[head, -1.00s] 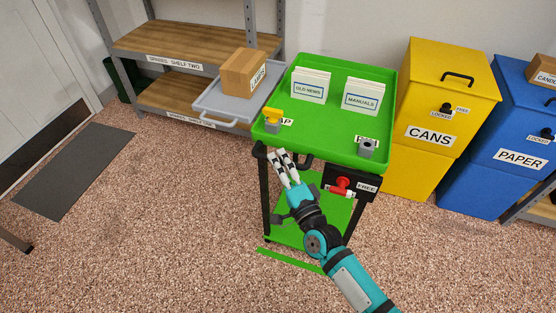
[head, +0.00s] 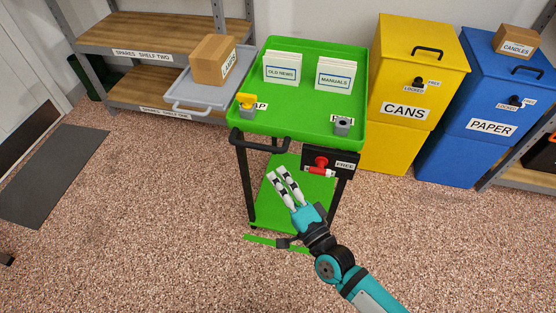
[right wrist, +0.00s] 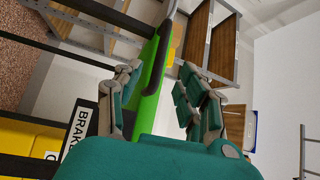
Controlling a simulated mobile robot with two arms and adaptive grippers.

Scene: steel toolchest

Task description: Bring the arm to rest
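My right gripper (head: 276,172) is in front of the green cart, over its lower green shelf (head: 318,187) in the head view. It is empty, with its fingers spread apart in the right wrist view (right wrist: 158,75). The right arm comes in from the lower right. The gripper appears below the cart's dark push handle (head: 260,146) and to the left of the red brake lever (head: 320,163) beside the FREE label. Whether it touches the cart cannot be told. My left gripper is out of view.
The cart's green top tray (head: 300,118) holds folders marked OLD NEWS (head: 282,70) and MANUALS (head: 336,76). A grey tray (head: 212,93) with a LAMPS box (head: 213,60) adjoins it. Yellow CANS (head: 400,135) and blue PAPER (head: 480,150) bins stand right.

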